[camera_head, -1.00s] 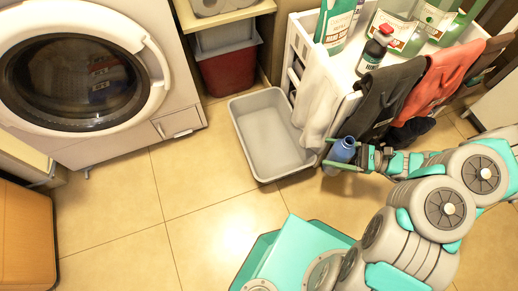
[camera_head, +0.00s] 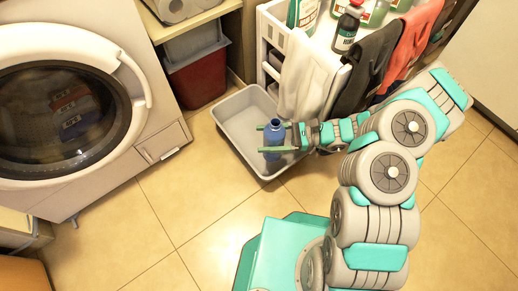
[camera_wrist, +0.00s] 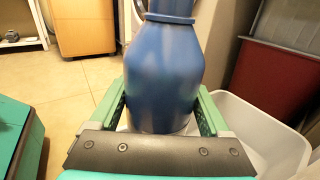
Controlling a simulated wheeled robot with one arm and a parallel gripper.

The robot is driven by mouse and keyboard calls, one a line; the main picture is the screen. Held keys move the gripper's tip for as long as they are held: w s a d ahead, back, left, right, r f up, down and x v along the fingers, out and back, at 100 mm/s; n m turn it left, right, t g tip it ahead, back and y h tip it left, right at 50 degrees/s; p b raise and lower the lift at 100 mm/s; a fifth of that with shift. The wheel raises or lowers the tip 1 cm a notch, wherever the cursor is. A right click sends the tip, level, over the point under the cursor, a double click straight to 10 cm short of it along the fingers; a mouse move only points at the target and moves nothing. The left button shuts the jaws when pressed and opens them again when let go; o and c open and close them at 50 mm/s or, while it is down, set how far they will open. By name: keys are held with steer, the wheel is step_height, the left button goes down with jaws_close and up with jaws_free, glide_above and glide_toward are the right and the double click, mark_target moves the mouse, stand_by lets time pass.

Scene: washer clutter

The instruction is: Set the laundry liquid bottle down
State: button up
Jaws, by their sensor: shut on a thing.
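The laundry liquid bottle is blue (camera_head: 274,138) and looks upright in the head view. My gripper (camera_head: 272,140) is shut on it, with one green finger on each side. The bottle is over the grey tub (camera_head: 228,112) on the floor, near the tub's right part. I cannot tell whether its base touches the tub. In the wrist view the bottle (camera_wrist: 163,75) fills the middle, between the green fingers (camera_wrist: 160,108).
A white cart (camera_head: 272,38) with bottles on top and hanging cloths stands behind the tub. A washer (camera_head: 150,135) with a round door is at left. A red bin (camera_head: 200,78) stands between them. The tiled floor (camera_head: 185,215) in front is clear.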

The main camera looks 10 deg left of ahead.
steer(key=shift+f+b, duration=1)
steer(key=shift+f, duration=1.4)
steer(key=shift+f+b, duration=0.35)
steer(key=shift+f, duration=0.1)
steer(key=shift+f, duration=0.2)
steer(key=o, duration=1.3)
